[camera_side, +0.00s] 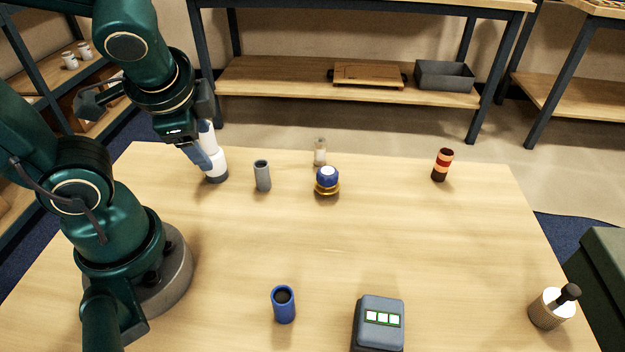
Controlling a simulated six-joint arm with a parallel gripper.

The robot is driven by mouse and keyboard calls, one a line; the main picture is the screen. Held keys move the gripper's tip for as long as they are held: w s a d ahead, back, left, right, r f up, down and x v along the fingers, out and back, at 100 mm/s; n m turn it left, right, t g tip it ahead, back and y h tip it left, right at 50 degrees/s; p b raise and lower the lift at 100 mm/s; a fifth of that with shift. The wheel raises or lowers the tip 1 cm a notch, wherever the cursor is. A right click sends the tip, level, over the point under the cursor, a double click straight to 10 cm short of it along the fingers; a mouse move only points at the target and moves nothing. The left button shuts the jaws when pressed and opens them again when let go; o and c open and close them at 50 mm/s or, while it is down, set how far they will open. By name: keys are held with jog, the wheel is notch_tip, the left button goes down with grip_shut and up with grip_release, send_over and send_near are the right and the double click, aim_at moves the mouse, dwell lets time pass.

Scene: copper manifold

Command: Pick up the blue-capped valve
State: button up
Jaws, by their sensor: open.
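The blue-capped valve (327,180) stands upright on the wooden table, right of centre toward the back. It has a round blue cap over a brass-coloured base, and nothing touches it. My gripper (201,157) is at the upper left, well to the left of the valve. It is open and points down toward a white cylinder with a grey base (216,172). The gripper overlaps that cylinder in the picture, and I cannot tell whether they touch.
A grey tube (262,176) and a small pale bottle (320,152) stand near the valve. A striped cylinder (442,165) is at the back right. A blue cup (284,305), a grey box (379,325) and a black-handled container (553,306) are in front. The table's middle is clear.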

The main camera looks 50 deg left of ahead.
jog(key=w+a+m+y, duration=0.2)
jog(key=w+m+y, duration=0.2)
jog(key=m, duration=0.3)
jog(key=m+t+h, duration=0.3)
jog(key=m+t, duration=0.6)
jog(key=m, duration=0.9)
send_near(333, 171)
jog(key=shift+w+a+f, duration=0.1)
jog(key=shift+a+f, duration=0.1)
jog(key=shift+f, duration=0.3)
jog(key=shift+w+a+f, duration=0.1)
jog(key=shift+a+f, duration=0.1)
jog(key=shift+f, duration=0.3)
jog(key=x, duration=1.1)
jog(key=shift+w+a, duration=0.3)
jog(key=shift+a, duration=0.05)
jog(key=shift+c, duration=0.3)
grip_shut()
